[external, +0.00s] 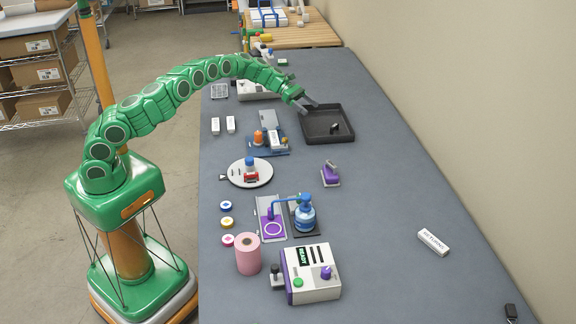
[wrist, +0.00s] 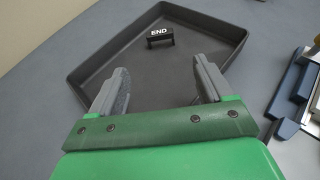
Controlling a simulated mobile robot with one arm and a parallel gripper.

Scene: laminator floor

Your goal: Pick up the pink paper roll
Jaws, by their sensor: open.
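The tray (wrist: 80,72) lies beyond and below the fingers. The roll is not in the wrist view.
A black block marked END (wrist: 159,37) sits in the tray. A white and purple machine (external: 311,274) stands right of the roll. A white RETURNS block (external: 433,242) lies on the right. The table's right middle is mostly clear.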

